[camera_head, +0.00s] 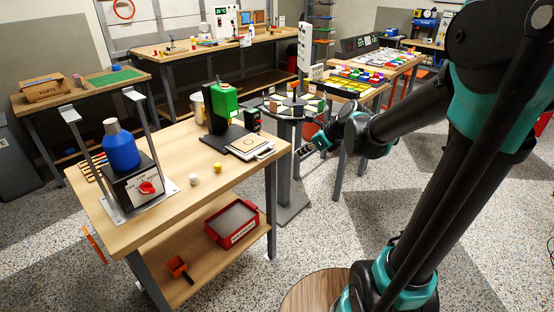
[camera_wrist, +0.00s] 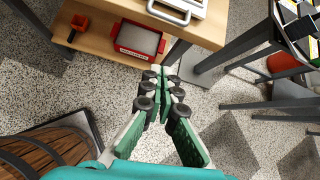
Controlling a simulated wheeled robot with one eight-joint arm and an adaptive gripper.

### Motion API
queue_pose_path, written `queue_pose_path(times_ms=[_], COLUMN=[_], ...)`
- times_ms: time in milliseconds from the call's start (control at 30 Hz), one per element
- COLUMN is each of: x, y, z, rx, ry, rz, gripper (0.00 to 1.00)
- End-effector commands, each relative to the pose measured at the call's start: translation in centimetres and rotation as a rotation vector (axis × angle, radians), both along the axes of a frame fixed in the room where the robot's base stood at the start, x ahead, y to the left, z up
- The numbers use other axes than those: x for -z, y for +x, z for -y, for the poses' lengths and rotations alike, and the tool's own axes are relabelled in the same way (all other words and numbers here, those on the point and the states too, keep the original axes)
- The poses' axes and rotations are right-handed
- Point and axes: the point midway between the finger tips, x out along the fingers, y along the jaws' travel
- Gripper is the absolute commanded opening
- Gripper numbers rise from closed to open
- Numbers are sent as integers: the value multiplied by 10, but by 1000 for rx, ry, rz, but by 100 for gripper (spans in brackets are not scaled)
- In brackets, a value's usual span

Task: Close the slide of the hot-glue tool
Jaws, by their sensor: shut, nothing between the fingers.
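The hot-glue tool (camera_head: 222,98) has a green upper body and a black base, and stands at the back right of the wooden workbench (camera_head: 135,222). Its pale slide (camera_head: 246,145) sticks out in front, with a metal handle (camera_head: 265,153) by the bench's right edge. The handle also shows at the top of the wrist view (camera_wrist: 168,18), with part of the slide above it. My gripper (camera_head: 303,151) is just off the right edge of the bench, apart from the handle. In the wrist view, its green fingers (camera_wrist: 159,74) are together and empty.
A blue bottle (camera_head: 121,148) stands in a metal frame at the bench's left. A white and a yellow cap lie near the front. A red tray (camera_head: 233,222) sits on the lower shelf. A round carousel (camera_head: 290,106) stands behind my gripper. A wooden barrel (camera_wrist: 45,155) is nearby.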

Motion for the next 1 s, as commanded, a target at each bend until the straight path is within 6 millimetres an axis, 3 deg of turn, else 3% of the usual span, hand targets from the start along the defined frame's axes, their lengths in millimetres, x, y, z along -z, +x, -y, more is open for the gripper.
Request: queue_pose_path(times_ms=[167,333,1000], x=[-6,0,66], y=[10,15,55], z=[-9,-15,-67], rx=[82,87,85], ry=[82,88,87], rz=[-60,-65,-62], gripper=[0,0,0])
